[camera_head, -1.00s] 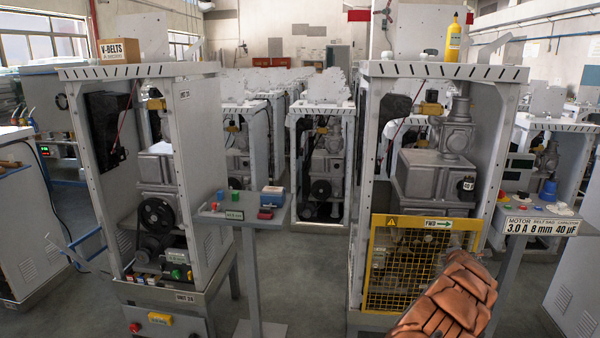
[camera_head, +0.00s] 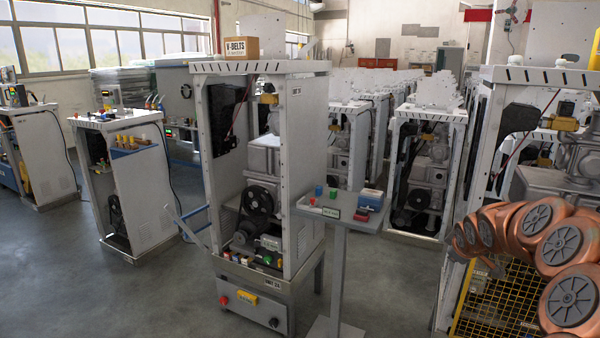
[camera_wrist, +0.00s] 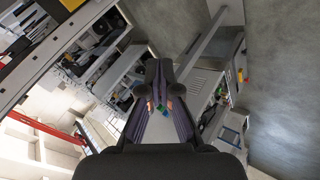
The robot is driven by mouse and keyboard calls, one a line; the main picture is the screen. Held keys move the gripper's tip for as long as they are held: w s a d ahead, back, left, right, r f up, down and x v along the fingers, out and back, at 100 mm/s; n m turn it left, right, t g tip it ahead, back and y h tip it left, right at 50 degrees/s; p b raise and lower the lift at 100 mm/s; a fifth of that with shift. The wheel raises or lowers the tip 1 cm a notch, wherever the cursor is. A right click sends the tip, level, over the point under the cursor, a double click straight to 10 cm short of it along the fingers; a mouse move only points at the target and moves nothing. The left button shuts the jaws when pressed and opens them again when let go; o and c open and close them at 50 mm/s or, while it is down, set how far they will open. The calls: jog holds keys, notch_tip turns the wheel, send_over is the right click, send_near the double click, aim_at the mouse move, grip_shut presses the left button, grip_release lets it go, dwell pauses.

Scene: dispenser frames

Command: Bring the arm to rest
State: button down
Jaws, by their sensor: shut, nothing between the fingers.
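My arm shows as copper-coloured rounded links with grey round caps at the right edge of the head view. It is bent in front of the right-hand dispenser frame (camera_head: 545,75) and its yellow mesh guard (camera_head: 490,310). The far end of the arm is outside that view. In the wrist view my gripper (camera_wrist: 160,72) is dark, with its fingers together and nothing held. Behind the fingers are a pale surface and small green and blue items, apart from the gripper as far as I can tell.
A dispenser frame (camera_head: 312,130) with a V-belts box (camera_head: 242,48) on top stands in the middle. A grey stand (camera_head: 338,255) with small coloured items is beside it. A workstation (camera_head: 150,205) is at left. Open grey floor (camera_head: 120,295) lies front left.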

jog(key=s+a+r+m+g+y, duration=0.1)
jog(key=s+a+r+g, duration=0.1)
jog(key=s+a, duration=0.85)
jog(key=s+a+f+m+g, duration=0.1)
jog(key=s+a, duration=0.4)
jog(key=s, duration=0.7)
jog(key=s+a+m+g+y, duration=0.1)
jog(key=s+a+m+g, duration=0.2)
jog(key=s, duration=1)
jog(key=s+a+f+m+g+y, duration=0.1)
jog(key=s+a+m+g, duration=0.1)
jog(key=s+a, duration=0.6)
jog(key=s+g, duration=0.1)
jog(key=s, duration=0.4)
jog(key=shift+s+a+f+g, duration=0.15)
jog(key=shift+s+f+g, duration=0.05)
jog(key=shift+f+g, duration=0.15)
